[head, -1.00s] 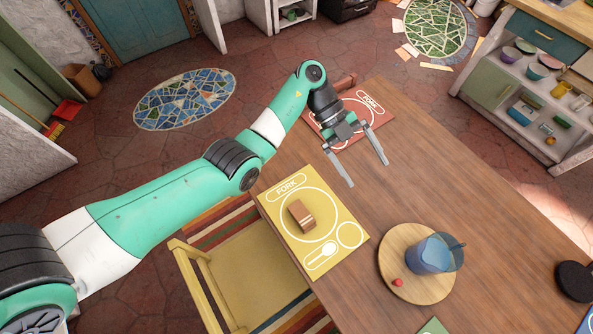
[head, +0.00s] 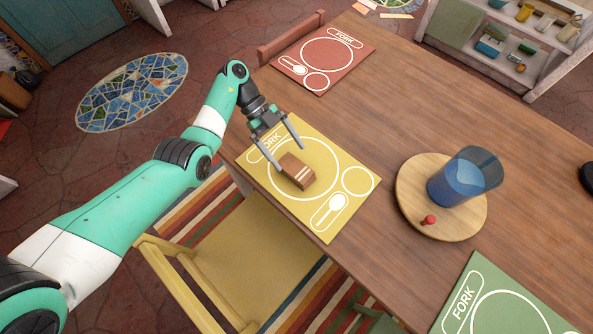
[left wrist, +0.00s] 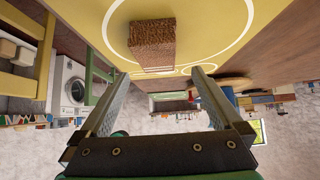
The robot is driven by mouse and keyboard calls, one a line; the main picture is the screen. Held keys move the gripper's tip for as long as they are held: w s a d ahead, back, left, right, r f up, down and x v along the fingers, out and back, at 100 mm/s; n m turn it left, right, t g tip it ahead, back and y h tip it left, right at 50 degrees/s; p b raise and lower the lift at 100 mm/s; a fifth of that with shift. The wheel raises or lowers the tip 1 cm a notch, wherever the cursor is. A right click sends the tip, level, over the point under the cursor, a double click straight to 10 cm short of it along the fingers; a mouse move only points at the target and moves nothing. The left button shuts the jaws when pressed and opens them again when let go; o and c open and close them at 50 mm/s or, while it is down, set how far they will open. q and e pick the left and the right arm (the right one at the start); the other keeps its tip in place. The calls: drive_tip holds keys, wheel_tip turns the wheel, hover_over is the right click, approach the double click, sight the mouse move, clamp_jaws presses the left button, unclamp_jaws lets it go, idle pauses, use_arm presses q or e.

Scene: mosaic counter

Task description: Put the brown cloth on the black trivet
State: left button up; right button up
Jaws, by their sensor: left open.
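The brown cloth (head: 298,171), a small folded block with pale stripes, lies on the yellow placemat (head: 325,228). It also shows in the left wrist view (left wrist: 152,42), just beyond the fingertips. My left gripper (head: 291,160) is open and empty, with its fingers at the cloth's far side and partly over it in the picture. In the left wrist view the gripper (left wrist: 163,74) has its fingers spread wider than the cloth. I cannot tell whether they touch it. The black trivet (head: 587,176) is cut off at the right edge of the head view. My right gripper is not in view.
A round wooden board (head: 407,194) holds a blue pitcher (head: 462,180) and a small red object (head: 429,220), right of the yellow placemat. A red placemat (head: 325,55) and a green one (head: 478,312) lie on the table. A yellow chair (head: 245,270) stands at the near edge.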

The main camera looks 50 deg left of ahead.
sight(296, 168)
use_arm(q)
drive_tip(key=shift+d+f, duration=0.3)
drive_tip(key=b+x, duration=0.1)
drive_tip(key=x, duration=0.1)
drive_tip(key=b+x, duration=0.1)
drive_tip(key=x, duration=0.2)
drive_tip(key=shift+s+a+f+b, duration=0.25)
drive_tip(key=shift+a+b, duration=0.05)
drive_tip(key=shift+b, duration=0.1)
drive_tip(key=shift+d, duration=0.25)
drive_tip(key=shift+w, duration=0.1)
